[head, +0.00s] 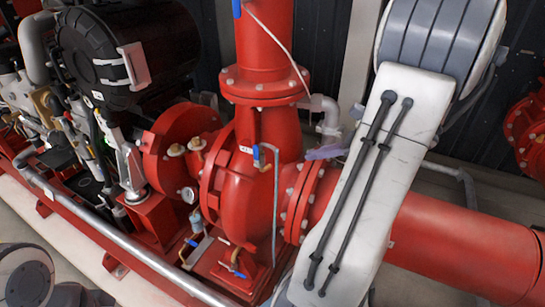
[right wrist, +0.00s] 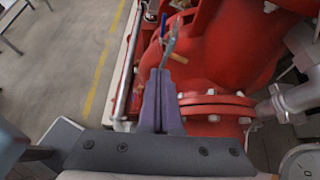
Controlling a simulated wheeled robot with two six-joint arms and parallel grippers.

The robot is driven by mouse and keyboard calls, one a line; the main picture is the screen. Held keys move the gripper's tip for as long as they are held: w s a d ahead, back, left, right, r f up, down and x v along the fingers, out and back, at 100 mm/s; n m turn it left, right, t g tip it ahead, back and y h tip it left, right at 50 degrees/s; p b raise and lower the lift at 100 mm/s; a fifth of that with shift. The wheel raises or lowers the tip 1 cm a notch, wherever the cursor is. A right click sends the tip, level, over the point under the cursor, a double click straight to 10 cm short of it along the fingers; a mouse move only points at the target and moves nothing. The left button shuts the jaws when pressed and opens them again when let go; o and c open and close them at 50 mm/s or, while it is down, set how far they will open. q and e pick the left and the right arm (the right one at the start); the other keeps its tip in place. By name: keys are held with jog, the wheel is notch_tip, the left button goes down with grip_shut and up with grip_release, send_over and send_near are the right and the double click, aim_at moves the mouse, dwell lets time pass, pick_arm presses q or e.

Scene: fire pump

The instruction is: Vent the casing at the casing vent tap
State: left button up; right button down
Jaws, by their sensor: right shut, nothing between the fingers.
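The red pump casing (head: 240,190) stands mid-picture in the head view. A small tap with a blue lever (head: 256,156) sits on its upper front, beside a white label, with a thin grey pipe bending down from it; it looks like the casing vent tap. In the right wrist view a blue lever (right wrist: 163,26) and a slim grey part show just beyond the fingers, by red casing. My right gripper (right wrist: 158,74) is shut with nothing between its purple fingers. In the head view its purple fingers (head: 325,151) are to the right of the tap, apart from it. My left gripper is not in view.
Other blue levers show at the top pipe (head: 237,9) and low on the base (head: 238,273). A pressure gauge (head: 189,195) is left of the casing. A bolted flange (head: 300,203) and thick red pipe (head: 455,240) lie right. Open floor (right wrist: 55,75) shows in the wrist view.

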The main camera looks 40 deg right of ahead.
send_near(259, 157)
notch_tip(259, 157, down, 4)
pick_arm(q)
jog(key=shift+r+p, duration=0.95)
pick_arm(e)
jog(key=shift+w+a+r, duration=0.2)
jog(key=shift+w+a, duration=0.05)
jog(key=shift+w, duration=0.35)
jog(key=shift+w+a+r, duration=0.2)
jog(key=shift+w+a, duration=0.05)
jog(key=shift+w, duration=0.35)
jog(key=shift+w+a+r, duration=0.25)
jog(key=shift+w+a, duration=0.05)
jog(key=shift+w, duration=0.35)
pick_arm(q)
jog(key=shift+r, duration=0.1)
pick_arm(e)
jog(key=shift+r, duration=0.1)
